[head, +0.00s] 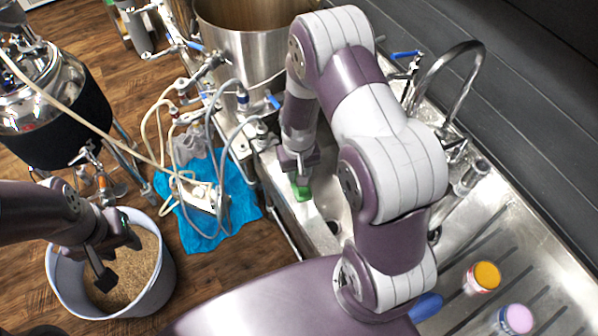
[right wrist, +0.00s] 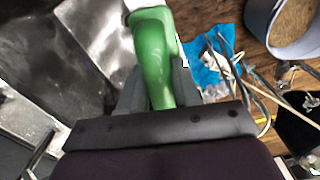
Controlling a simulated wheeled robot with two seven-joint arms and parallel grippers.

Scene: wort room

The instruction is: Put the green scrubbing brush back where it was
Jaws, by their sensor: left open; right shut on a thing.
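The green scrubbing brush (right wrist: 152,58) is held between the fingers of my right gripper (right wrist: 153,85) in the right wrist view. In the head view a small part of the green brush (head: 301,192) shows below my right gripper (head: 297,165), at the left edge of the steel sink (head: 318,232). Whether the brush touches the sink edge I cannot tell. My left gripper (head: 112,262) is open and empty, above the bucket of grain (head: 62,290) at the lower left.
A blue cloth (head: 243,208) with hoses and a pump lies on the wood floor. A large steel kettle (head: 240,55) stands behind the sink. A curved faucet (head: 436,72) rises at the right. Jars with an orange lid (head: 487,275) and a pink lid (head: 518,318) stand on the drainboard.

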